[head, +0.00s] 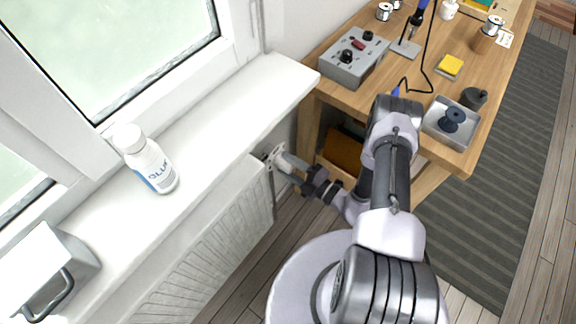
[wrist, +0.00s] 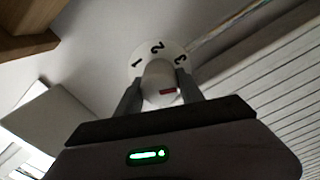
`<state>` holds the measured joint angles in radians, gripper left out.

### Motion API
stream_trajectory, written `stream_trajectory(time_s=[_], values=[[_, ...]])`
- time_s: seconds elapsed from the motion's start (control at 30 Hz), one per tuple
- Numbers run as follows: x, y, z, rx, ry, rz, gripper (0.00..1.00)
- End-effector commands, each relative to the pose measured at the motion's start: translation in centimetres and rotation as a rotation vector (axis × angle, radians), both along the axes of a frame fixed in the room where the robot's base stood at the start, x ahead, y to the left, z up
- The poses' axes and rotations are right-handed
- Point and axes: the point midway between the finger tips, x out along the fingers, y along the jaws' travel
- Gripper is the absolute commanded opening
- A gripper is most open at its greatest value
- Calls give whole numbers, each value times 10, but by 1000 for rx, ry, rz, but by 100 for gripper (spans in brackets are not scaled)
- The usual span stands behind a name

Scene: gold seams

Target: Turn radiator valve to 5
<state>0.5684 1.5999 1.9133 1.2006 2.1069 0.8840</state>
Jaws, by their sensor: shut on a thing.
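The radiator valve (wrist: 159,70) shows in the wrist view as a round white dial with a pale knob in front. The black numbers 1, 2 and 3 are visible on its upper part; the 5 is not in view. A red mark sits on the knob's lower right, and I cannot tell which number it lines up with. My gripper (wrist: 159,84) is shut on the knob, one finger on each side. In the head view my gripper (head: 286,163) reaches the valve at the radiator's right end, below the window sill, and mostly hides the valve.
The white ribbed radiator (head: 222,240) runs under the sill (head: 215,100), which bears a white glue bottle (head: 148,160). A wooden workbench (head: 400,98) stands close to the right of the valve, with a grey control box (head: 352,62) and a metal tray (head: 449,124) on it.

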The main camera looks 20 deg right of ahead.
Motion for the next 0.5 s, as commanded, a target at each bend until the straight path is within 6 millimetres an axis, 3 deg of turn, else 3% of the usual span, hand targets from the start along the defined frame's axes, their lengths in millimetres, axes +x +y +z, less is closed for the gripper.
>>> stream_trajectory(time_s=[0.5], values=[[0,0,1,394,288,2,4]])
